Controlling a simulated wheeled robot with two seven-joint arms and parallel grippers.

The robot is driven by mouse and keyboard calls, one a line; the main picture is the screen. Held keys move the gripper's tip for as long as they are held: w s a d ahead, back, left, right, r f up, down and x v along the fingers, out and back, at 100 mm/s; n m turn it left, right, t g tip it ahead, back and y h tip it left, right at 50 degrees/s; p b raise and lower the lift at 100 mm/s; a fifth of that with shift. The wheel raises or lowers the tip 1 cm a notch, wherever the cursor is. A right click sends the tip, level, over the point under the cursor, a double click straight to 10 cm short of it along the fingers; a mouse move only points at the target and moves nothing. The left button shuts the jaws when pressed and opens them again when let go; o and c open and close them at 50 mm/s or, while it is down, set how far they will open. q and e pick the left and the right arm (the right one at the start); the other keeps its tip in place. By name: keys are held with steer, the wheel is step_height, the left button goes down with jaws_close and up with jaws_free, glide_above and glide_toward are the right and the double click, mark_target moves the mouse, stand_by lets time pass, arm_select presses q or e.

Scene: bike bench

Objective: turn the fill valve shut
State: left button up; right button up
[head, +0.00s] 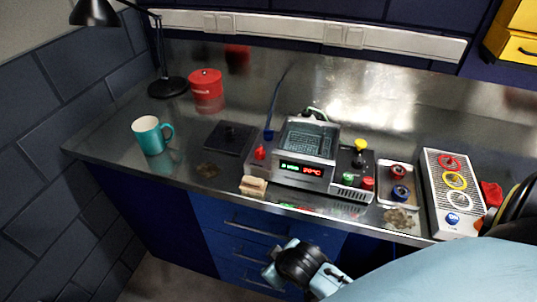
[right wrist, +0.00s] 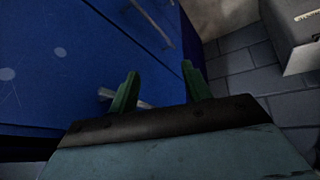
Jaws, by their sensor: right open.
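Two round knobs, one red (head: 398,171) and one blue (head: 400,192), sit on a small metal tray on the bench, right of the central device. A lever with a yellow top (head: 360,146) stands just left of them. I cannot tell which control is the fill valve; no label is readable. My right gripper (right wrist: 159,86) is open and empty, its two green fingers apart in front of the blue drawers. In the head view my right arm crosses the lower right, below the bench edge and away from the knobs. My left gripper is not in view.
The central device (head: 305,160) has a red and green display. A panel with coloured rings (head: 453,190) stands at right. A teal mug (head: 150,135), red canister (head: 206,91) and black lamp (head: 170,86) are at left. Blue drawers (head: 240,235) lie below the bench.

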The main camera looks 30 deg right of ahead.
steer(key=w+a+r+n+t+y, duration=0.1)
steer(key=w+a+r+n+t, duration=0.3)
steer(key=w+r, duration=0.6)
steer(key=w+a+r+n+t+y, duration=0.15)
steer(key=w+a+r+t, duration=0.35)
steer(key=r, duration=0.9)
steer(key=w+a+r+n+t+y, duration=0.2)
steer(key=w+a+r+n+y, duration=0.3)
steer(key=a+r+n+y, duration=0.4)
steer(key=n+g+h, duration=1.2)
steer(key=n+g, duration=0.5)
steer(key=n, duration=0.4)
glide_above(268, 130)
steer(key=shift+y, duration=0.25)
step_height(268, 130, down, 13)
steer(key=shift+d+p, duration=0.1)
steer(key=shift+p, duration=0.5)
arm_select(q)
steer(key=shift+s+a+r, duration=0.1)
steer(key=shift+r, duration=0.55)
